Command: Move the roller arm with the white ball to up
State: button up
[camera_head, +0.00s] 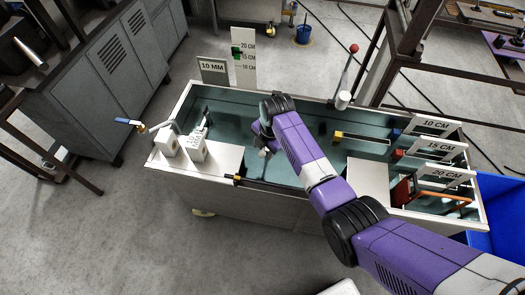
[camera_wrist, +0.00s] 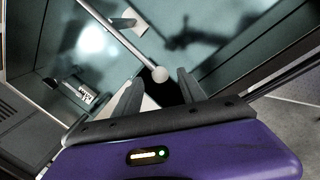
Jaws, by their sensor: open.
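The roller arm (camera_wrist: 118,36) is a thin pale rod in the wrist view. It runs from the top left down to a white ball (camera_wrist: 160,74) at its end. My gripper (camera_wrist: 159,84) is open, with one finger on each side of the ball in the picture. I cannot tell whether either finger touches it. In the head view my gripper (camera_head: 265,146) is low over the left middle of the teal-floored bench, and I cannot make out the white ball there.
A lever with a red ball (camera_head: 354,48) stands at the back of the bench. Signs (camera_head: 434,126) and small bars fill the right end. White blocks (camera_head: 193,146) and a blue-handled lever (camera_head: 127,121) are at the left. A blue bin (camera_head: 502,215) stands at right.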

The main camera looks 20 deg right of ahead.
jog(key=shift+w+f, duration=0.25)
jog(key=shift+f, duration=1)
grip_shut()
dwell(0.6)
